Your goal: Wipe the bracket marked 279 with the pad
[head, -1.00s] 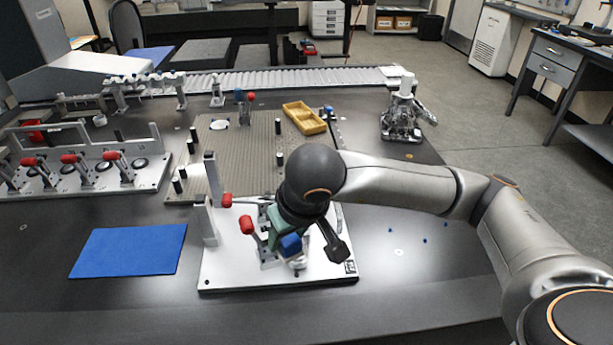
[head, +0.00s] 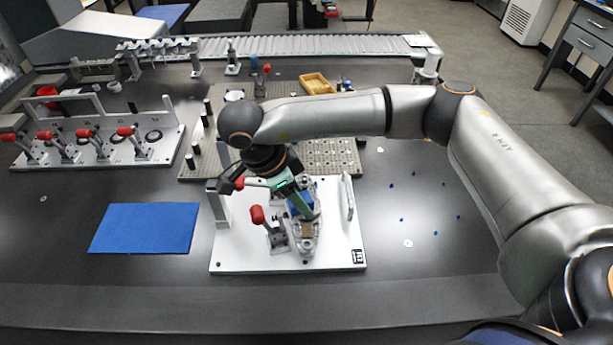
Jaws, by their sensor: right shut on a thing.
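A grey metal bracket (head: 305,234) sits on the white fixture plate (head: 340,254) in the middle of the table. No number can be read on it. The gripper and pad hide part of the bracket. My left gripper is not in view.
Red-handled clamps (head: 257,214) and an upright post (head: 222,208) stand on the plate's left. A blue mat (head: 145,228) lies left of it. A clamp fixture (head: 105,150), perforated plate (head: 330,158), yellow tray (head: 317,83) and roller conveyor (head: 310,48) are behind.

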